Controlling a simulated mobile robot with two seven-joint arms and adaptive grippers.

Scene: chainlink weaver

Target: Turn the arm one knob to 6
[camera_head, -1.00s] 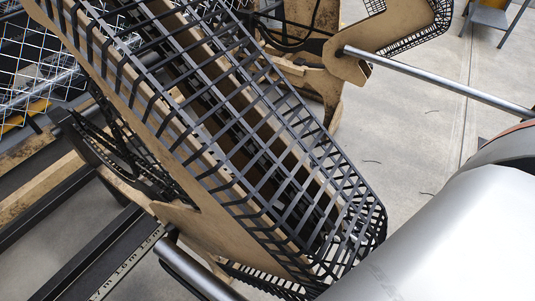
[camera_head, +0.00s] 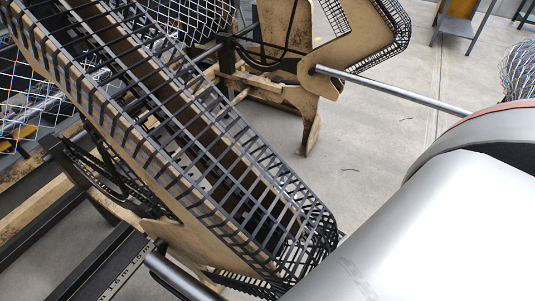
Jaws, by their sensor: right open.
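No knob or number dial can be made out, so I cannot tell where the arm one knob is. A weaving machine with a tan frame and a black cage guard (camera_head: 235,185) fills the left and middle of the view. A large silver-white rounded part (camera_head: 430,240) fills the lower right and hides what lies behind it; it looks like a link of my own arm. No fingertips of either gripper can be seen.
A long metal shaft (camera_head: 400,88) runs from a second tan guarded part (camera_head: 365,45) toward the right. Chain-link mesh (camera_head: 35,95) hangs at the left. A marked ruler strip (camera_head: 125,278) lies at the bottom left. Bare concrete floor (camera_head: 370,140) shows in the middle.

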